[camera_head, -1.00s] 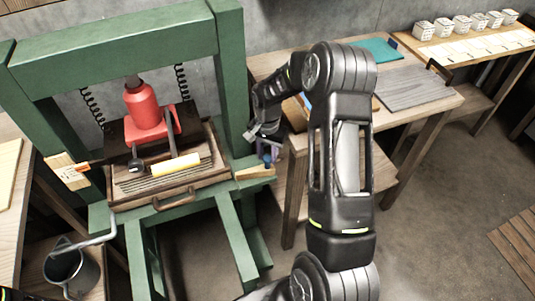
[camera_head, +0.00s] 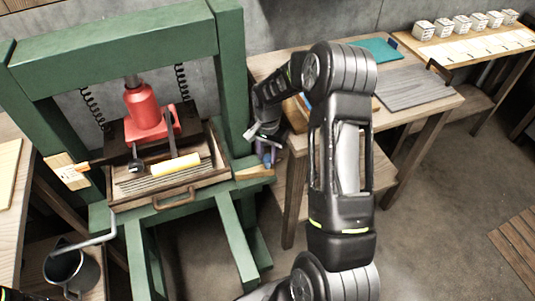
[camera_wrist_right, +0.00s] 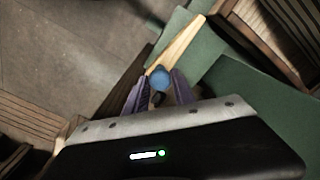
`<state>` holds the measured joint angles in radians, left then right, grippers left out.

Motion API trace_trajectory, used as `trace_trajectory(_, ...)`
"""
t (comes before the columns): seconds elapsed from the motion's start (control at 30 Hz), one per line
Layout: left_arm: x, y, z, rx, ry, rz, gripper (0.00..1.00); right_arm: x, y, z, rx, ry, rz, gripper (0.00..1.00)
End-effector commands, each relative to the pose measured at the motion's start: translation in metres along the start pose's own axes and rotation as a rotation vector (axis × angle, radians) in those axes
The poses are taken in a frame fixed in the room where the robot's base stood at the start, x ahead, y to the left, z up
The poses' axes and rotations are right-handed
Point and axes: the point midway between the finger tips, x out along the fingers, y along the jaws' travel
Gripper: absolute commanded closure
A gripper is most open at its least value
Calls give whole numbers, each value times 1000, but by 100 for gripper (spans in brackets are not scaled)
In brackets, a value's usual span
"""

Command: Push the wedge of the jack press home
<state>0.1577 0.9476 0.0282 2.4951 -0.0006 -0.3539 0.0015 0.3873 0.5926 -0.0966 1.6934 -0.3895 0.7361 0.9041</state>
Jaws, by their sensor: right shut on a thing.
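The jack press is a green frame (camera_head: 229,75) with a red jack (camera_head: 146,107) over a tray of layered slats. One pale wooden wedge (camera_head: 255,173) shows at the right side of the press, its outer end sticking out; it also shows in the right wrist view (camera_wrist_right: 180,46). Another wooden wedge (camera_head: 66,171) with an orange mark is at the left side. My right gripper (camera_head: 265,158) is at the right wedge's outer end. My left gripper is not in view.
A wooden table (camera_head: 432,109) with a grey board (camera_head: 412,87) stands right of the press, close to my right arm. A grey jug (camera_head: 72,268) stands at lower left under a spout. The floor (camera_head: 430,210) at right is mostly clear.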

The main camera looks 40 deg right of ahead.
Motion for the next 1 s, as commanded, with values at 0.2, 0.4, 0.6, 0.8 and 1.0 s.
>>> trace_trajectory(0.2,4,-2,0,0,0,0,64,1,-8,6,-3,1,-2,100)
trace_trajectory(0.4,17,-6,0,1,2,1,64,2,-37,35,-6,1,-4,100)
trace_trajectory(0.6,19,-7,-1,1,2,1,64,0,-51,50,-2,1,-3,100)
trace_trajectory(0.8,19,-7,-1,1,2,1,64,-1,-52,51,-2,-2,-5,100)
trace_trajectory(1.0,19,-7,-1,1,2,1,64,-1,-51,51,-2,-1,-4,56)
